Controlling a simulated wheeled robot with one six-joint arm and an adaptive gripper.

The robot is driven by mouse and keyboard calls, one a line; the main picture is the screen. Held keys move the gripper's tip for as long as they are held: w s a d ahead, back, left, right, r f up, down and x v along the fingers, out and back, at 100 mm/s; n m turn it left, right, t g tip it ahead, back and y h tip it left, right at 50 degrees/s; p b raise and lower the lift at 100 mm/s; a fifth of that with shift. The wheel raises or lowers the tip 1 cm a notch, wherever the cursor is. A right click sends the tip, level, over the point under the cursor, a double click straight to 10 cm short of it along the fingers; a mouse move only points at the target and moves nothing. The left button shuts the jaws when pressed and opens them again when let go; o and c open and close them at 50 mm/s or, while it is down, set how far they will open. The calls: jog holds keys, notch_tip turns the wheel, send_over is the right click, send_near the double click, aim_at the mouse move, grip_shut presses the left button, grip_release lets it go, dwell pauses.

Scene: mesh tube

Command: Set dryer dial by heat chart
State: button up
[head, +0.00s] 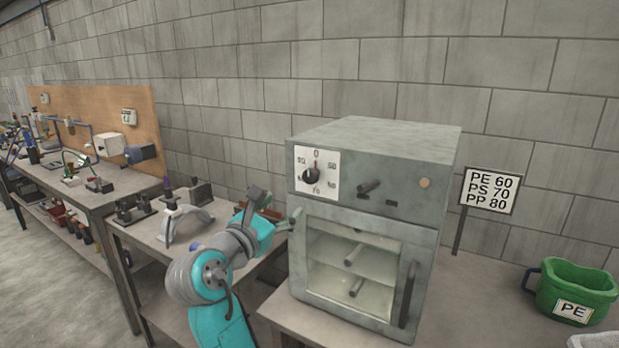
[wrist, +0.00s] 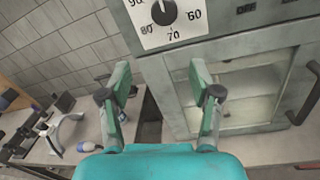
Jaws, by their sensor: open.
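The grey dryer (head: 375,140) stands on a bench, with a black dial knob (head: 312,175) on a white numbered plate (head: 331,188) at its upper left. The knob seems to point up at the 0. In the wrist view the knob (wrist: 163,12) is at the top edge, with 60, 70 and 80 readable around it. The heat chart (head: 490,190) reads PE 60, PS 70, PP 80. A green bin (head: 577,283) carries a PE label (head: 573,310). My gripper (head: 277,207) is open and empty, below and left of the dial; its fingers (wrist: 160,82) are apart.
A side bench (head: 140,228) with tools and clamps stands left. A block wall (head: 420,65) is behind.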

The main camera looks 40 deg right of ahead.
aim_at(309, 177)
jog(key=shift+g+h, duration=0.3)
jog(key=shift+g, duration=0.4)
jog(key=w+d+r, duration=0.1)
jog(key=d, duration=0.2)
jog(key=w+d+r, duration=0.1)
jog(key=d, duration=0.3)
jog(key=w+d+r, duration=0.1)
jog(key=d, duration=0.2)
jog(key=shift+d+r, duration=0.25)
jog(key=shift+r, duration=0.1)
jog(key=c, duration=1.2)
